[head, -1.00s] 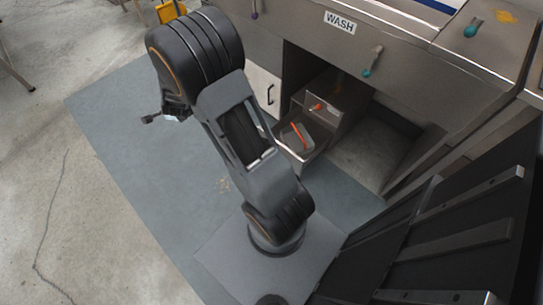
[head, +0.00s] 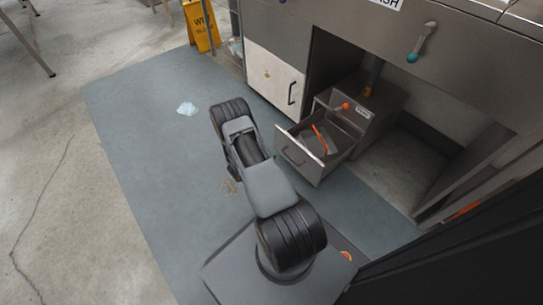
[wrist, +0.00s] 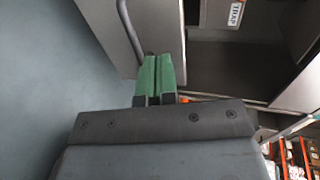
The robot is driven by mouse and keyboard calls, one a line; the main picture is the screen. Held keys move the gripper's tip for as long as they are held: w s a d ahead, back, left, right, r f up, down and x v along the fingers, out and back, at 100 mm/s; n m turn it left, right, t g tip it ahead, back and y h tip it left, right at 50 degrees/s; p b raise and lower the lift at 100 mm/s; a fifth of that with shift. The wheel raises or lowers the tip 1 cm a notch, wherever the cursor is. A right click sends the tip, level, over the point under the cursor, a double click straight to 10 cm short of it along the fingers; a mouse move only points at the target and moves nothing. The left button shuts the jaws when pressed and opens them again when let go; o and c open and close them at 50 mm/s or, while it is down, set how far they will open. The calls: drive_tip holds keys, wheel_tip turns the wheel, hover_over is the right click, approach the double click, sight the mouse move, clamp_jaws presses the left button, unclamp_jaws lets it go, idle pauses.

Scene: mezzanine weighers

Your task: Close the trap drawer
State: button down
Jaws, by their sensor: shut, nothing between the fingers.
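The trap drawer (head: 308,167) is a grey metal drawer pulled out of its cabinet below the counter. Its front has a bar handle (head: 292,156), and an orange-handled item (head: 321,138) lies inside. In the wrist view the handle (wrist: 130,30) is just left of my gripper (wrist: 158,58). The gripper's green fingers are shut together, with nothing between them, close to the drawer front; I cannot tell whether they touch it. In the head view my arm mostly hides the gripper. The TRAP label (wrist: 236,13) is at the top of the wrist view.
A white cupboard door (head: 272,78) is left of the drawer. A teal-tipped tap lever (head: 421,42) is on the counter front above. A yellow wet-floor sign (head: 201,28) stands at the back. A clear crumpled piece (head: 187,109) lies on the blue-grey mat (head: 140,150), whose left part is free.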

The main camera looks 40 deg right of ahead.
drive_tip(key=b, duration=0.3)
approach(293, 144)
drive_tip(key=x, duration=0.5)
drive_tip(key=shift+d+f, duration=0.1)
drive_tip(key=shift+f, duration=0.35)
drive_tip(key=shift+s+d+r+b, duration=0.1)
drive_tip(key=shift+d+b, duration=0.4)
drive_tip(key=shift+d, duration=0.45)
